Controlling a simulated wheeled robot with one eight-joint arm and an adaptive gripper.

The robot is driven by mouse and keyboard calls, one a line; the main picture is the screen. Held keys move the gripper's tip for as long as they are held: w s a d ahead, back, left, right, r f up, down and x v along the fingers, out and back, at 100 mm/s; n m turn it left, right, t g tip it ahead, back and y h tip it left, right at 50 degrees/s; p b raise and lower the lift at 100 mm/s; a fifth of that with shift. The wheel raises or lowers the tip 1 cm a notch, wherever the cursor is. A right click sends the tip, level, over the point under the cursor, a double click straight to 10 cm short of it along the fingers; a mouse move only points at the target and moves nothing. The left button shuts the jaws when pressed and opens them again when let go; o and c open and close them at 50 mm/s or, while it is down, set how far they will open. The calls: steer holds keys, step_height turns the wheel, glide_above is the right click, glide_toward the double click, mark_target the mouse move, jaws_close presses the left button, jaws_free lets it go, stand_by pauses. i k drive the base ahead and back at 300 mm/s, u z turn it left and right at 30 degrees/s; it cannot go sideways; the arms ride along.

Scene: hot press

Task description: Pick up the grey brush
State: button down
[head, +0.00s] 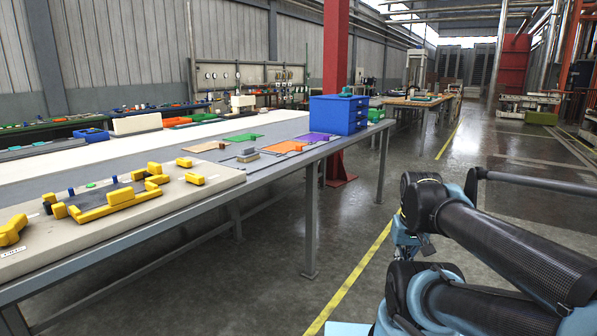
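A small grey block-like object with a tan top (247,155), which looks like the grey brush, lies on the long grey table (225,160) near its front edge, left of an orange mat. It is small in this view, so its bristles cannot be made out. My arm is folded at the lower right, well apart from the table and the brush. What may be my gripper (425,246) shows as a small dark part among the arm links. The links mostly hide it, and its fingers cannot be made out.
A blue drawer box (338,115) stands at the table's right end. Orange (284,147), purple (313,137) and green (243,138) mats lie near the brush. A beige board (215,175) with a yellow-and-black fixture (110,199) fills the near left. A red column (335,60) rises behind. The floor between table and arm is clear.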

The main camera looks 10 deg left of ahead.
mark_target(248, 154)
steer(key=u, duration=1.65)
steer(key=k, duration=1.2)
steer(key=z, duration=0.4)
steer(key=i, duration=1.15)
steer(key=z, duration=0.1)
